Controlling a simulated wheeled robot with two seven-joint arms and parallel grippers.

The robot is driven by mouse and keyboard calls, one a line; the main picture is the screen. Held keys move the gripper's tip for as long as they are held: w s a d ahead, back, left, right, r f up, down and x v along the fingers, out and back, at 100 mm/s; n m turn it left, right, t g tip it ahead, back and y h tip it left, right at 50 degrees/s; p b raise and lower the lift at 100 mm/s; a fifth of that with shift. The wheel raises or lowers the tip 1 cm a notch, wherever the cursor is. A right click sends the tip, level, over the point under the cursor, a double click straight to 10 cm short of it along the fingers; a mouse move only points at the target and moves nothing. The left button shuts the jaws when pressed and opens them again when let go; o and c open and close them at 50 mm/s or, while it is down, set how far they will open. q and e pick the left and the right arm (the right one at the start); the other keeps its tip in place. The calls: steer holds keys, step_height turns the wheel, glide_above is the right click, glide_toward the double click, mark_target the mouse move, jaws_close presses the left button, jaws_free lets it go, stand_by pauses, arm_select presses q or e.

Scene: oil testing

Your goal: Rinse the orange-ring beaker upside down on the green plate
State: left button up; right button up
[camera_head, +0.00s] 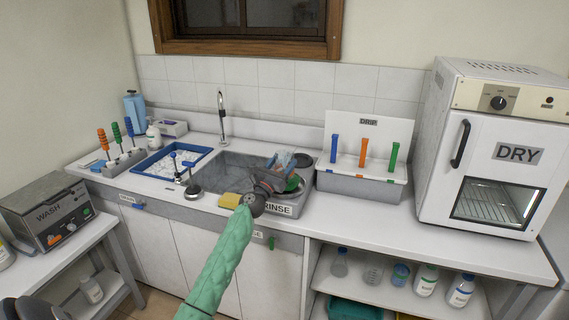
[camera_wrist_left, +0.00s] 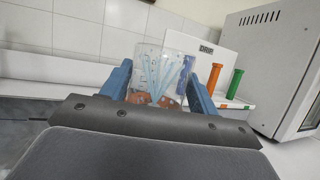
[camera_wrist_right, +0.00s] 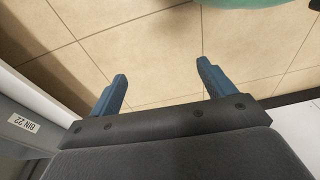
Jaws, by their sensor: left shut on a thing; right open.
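My left gripper (camera_head: 282,165) is over the right side of the sink by the RINSE label. It is shut on a clear beaker (camera_wrist_left: 160,62), held between its two blue fingers. Pale blue streaks like water jets and orange patches show at the beaker in the left wrist view; I cannot tell surely which way up it is. The green plate (camera_head: 293,184) is just below and right of the gripper, partly hidden by it. My right gripper (camera_wrist_right: 162,74) is open and empty over the tiled floor.
A yellow sponge (camera_head: 229,200) lies on the sink's front edge. The DRIP rack (camera_head: 360,183) with blue, orange and green uprights stands to the right, then the DRY oven (camera_head: 500,150). A blue tray (camera_head: 150,168) and brush stand (camera_head: 125,160) are left. Counter before the rack is clear.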

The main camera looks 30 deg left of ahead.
mark_target(282, 154)
stand_by(0.4)
arm_select(q)
steer(key=shift+r, duration=0.1)
arm_select(e)
step_height(282, 154, up, 5)
arm_select(q)
steer(key=shift+r+p, duration=0.8)
steer(key=shift+p, duration=0.05)
steer(key=shift+r+p, duration=1.15)
steer(key=shift+r, duration=0.05)
steer(key=shift+r+p, duration=1.1)
steer(key=shift+p, duration=0.05)
steer(key=shift+r, duration=0.1)
arm_select(e)
steer(key=s+d+f, duration=0.2)
steer(key=f, duration=0.4)
steer(key=s+d+f, duration=0.2)
steer(key=f, duration=0.4)
steer(key=shift+f+t, duration=0.25)
steer(key=shift+t, duration=0.15)
